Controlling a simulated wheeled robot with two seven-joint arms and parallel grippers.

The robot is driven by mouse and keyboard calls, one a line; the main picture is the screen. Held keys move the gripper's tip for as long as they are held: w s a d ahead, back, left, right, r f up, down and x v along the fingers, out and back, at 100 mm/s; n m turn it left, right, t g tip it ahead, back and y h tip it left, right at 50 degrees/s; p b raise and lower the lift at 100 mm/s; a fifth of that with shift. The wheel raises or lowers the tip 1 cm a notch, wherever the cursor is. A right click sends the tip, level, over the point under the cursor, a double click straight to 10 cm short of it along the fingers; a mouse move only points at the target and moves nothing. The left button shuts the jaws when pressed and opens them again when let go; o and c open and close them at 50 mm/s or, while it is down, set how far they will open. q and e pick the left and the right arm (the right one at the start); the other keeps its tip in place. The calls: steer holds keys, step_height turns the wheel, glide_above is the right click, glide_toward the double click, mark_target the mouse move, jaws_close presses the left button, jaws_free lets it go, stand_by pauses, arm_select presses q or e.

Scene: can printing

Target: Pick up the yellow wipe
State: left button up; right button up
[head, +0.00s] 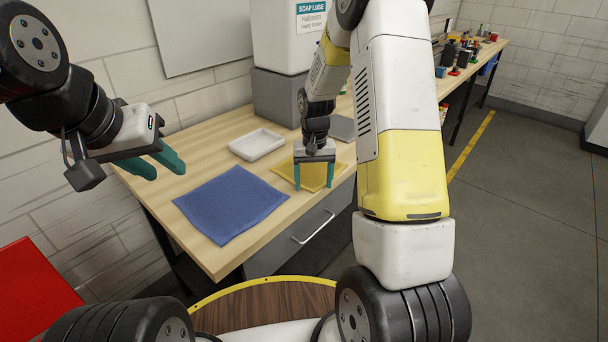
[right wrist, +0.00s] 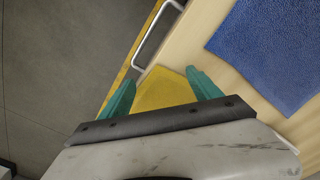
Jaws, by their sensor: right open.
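The yellow wipe (head: 318,176) lies flat on the wooden table, right of the blue cloth. My right gripper (head: 314,187) points down over the yellow wipe with its green fingers apart and nothing between them. In the right wrist view the yellow wipe (right wrist: 162,91) shows between the two green fingers (right wrist: 162,88); the gripper body hides part of it. I cannot tell whether the fingertips touch the wipe. My left gripper (head: 162,165) hangs at the left, over the table's left end, with its green fingers apart and empty.
A blue cloth (head: 231,204) lies at the table's front; it also shows in the right wrist view (right wrist: 270,50). A white tray (head: 257,144) sits behind it. A soap container (head: 284,40) stands on a grey block (head: 280,97). A drawer handle (head: 313,228) is below the table edge.

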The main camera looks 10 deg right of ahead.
steer(key=shift+c, duration=0.5)
jaws_close()
stand_by(0.3)
step_height(320, 180, up, 12)
stand_by(0.3)
steer(key=shift+r, duration=0.1)
step_height(320, 180, up, 18)
stand_by(0.5)
